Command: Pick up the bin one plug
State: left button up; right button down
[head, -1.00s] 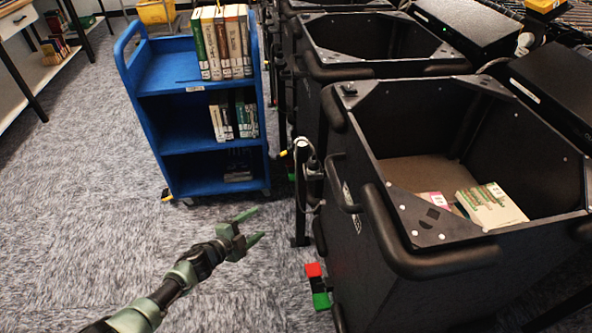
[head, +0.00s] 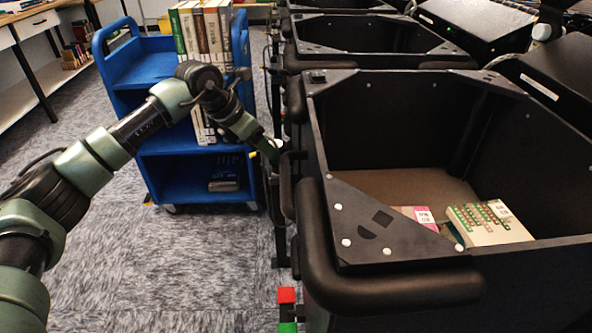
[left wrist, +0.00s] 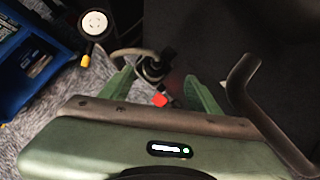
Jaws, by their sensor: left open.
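The nearest black bin (head: 375,228) stands at the right in the head view. What looks like its plug, a dark connector with a pale cable (left wrist: 155,68), shows between my left fingers in the left wrist view. My left gripper (head: 270,150) is at the bin's left side, by the post, and hides the plug in the head view. In the left wrist view my left gripper (left wrist: 159,76) is open, one finger on each side of the connector. I cannot tell whether they touch. My right gripper is not in view.
A black handle (left wrist: 245,75) is close to the right finger in the wrist view. A blue book cart (head: 165,144) stands behind my left arm. More black bins (head: 355,35) line up behind. A red and green block (head: 287,295) is low beside the bin. Carpet is clear at left.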

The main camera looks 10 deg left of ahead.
pick_arm(q)
jog(key=shift+w+d+f+y+b, duration=0.15)
jog(key=shift+w+f, duration=0.2)
jog(key=shift+f, duration=0.25)
jog(key=shift+w+d+f+y+b, duration=0.15)
jog(key=shift+w+f, duration=0.15)
jog(key=shift+f, duration=0.25)
jog(key=b+x, duration=0.1)
jog(key=x, duration=0.3)
jog(key=shift+f, duration=0.3)
grip_shut()
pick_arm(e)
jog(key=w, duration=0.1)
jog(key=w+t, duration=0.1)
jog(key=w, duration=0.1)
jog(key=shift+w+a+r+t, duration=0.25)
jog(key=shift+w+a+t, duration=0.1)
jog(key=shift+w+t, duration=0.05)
